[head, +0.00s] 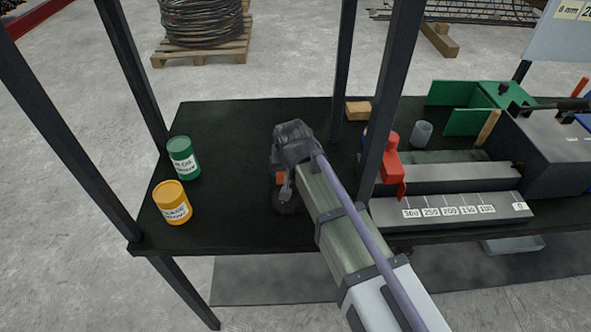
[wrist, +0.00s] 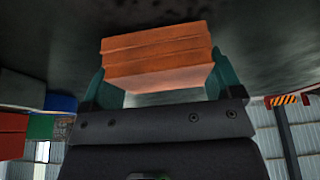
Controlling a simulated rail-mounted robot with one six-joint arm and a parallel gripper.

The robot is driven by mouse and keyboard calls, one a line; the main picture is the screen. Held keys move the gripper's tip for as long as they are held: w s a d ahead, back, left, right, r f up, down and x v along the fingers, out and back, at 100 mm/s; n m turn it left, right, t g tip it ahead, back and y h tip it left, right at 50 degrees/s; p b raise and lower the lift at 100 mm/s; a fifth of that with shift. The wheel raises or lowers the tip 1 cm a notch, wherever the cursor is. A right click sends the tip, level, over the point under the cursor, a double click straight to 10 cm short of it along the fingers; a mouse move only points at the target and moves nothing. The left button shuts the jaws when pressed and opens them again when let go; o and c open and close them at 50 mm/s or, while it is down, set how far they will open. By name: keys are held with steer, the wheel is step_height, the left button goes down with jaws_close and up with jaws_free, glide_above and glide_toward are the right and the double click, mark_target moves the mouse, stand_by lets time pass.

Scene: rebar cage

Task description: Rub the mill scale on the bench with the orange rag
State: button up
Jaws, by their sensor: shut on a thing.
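The orange rag (wrist: 157,58) is a folded block held between the two teal fingers of my gripper (wrist: 159,72) in the wrist view. My gripper is shut on it, one finger at each side. The rag is close to the dark bench top (wrist: 265,45); whether it touches is not clear. In the head view my gripper (head: 284,192) is low over the middle-left of the black bench (head: 228,135), and my arm hides part of the bench there. I cannot make out the mill scale clearly in either view.
A green can (head: 184,158) and a yellow can (head: 172,203) stand at the bench's left end. Dark posts (head: 392,95) rise close right of my arm. The back left of the bench is clear.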

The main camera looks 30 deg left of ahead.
mark_target(286, 204)
steer(key=shift+s+d, duration=0.35)
steer(key=shift+s, duration=0.2)
steer(key=shift+s+d, duration=0.35)
steer(key=shift+s, duration=0.2)
steer(key=shift+s+d, duration=0.85)
steer(key=shift+s, duration=0.5)
steer(key=shift+s+d, duration=0.85)
steer(key=shift+s, duration=0.55)
steer(key=shift+s+d, duration=0.85)
steer(key=shift+s, duration=0.5)
steer(key=shift+a, duration=0.2)
steer(key=shift+s+a, duration=0.25)
steer(key=shift+a, duration=0.75)
steer(key=shift+w+a, duration=0.2)
steer(key=shift+w, duration=0.4)
steer(key=shift+w+a, duration=0.2)
steer(key=shift+w, duration=0.35)
steer(key=shift+w+a, duration=0.8)
steer(key=shift+w, duration=0.45)
steer(key=shift+w+a, duration=0.85)
steer(key=shift+w, duration=0.45)
steer(key=shift+w+a, duration=0.8)
steer(key=shift+w, duration=0.45)
step_height(286, 204, up, 8)
steer(key=p, duration=0.7)
steer(key=shift+f, duration=0.2)
